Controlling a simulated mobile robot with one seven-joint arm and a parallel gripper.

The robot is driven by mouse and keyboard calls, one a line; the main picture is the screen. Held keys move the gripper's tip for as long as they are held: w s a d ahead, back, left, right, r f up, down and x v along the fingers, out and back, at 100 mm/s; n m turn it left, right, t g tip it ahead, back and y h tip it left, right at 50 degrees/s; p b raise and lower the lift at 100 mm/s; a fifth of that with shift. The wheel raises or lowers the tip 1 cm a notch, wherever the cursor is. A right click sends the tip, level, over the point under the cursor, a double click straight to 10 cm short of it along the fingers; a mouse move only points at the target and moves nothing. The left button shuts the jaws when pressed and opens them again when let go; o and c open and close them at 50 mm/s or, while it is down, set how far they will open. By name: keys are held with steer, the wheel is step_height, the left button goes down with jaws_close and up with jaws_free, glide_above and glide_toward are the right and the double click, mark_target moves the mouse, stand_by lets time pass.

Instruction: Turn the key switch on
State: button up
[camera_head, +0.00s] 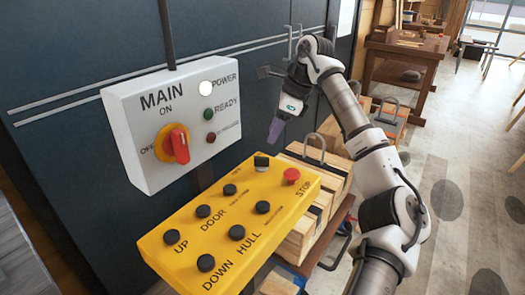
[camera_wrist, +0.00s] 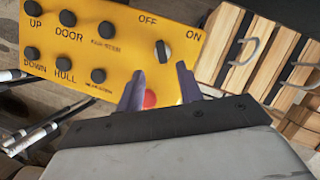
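The key switch is a small dark and silver part near the far end of the yellow control panel (camera_head: 225,240). It shows in the head view (camera_head: 261,159) and in the wrist view (camera_wrist: 164,52), between the OFF and ON labels. Its slim key looks lined up nearer OFF, though it is small. My gripper (camera_head: 275,131) hangs above and beyond the panel's far end, apart from the key switch. In the wrist view my gripper (camera_wrist: 160,84) has its two purple fingers spread, with nothing held between them.
A red stop button (camera_head: 291,175) sits close to the key switch. Several black buttons cover the panel. A white MAIN box (camera_head: 140,110) with a red rotary handle (camera_head: 178,145) is on the dark wall. Wooden crates (camera_head: 328,165) with metal handles stand beside the panel.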

mark_target(261, 157)
steer(key=p+x, duration=0.1)
steer(key=x, duration=0.7)
steer(key=shift+w+a+f+p, duration=0.1)
steer(key=shift+f+p, duration=0.15)
steer(key=shift+p, duration=0.15)
jaws_close()
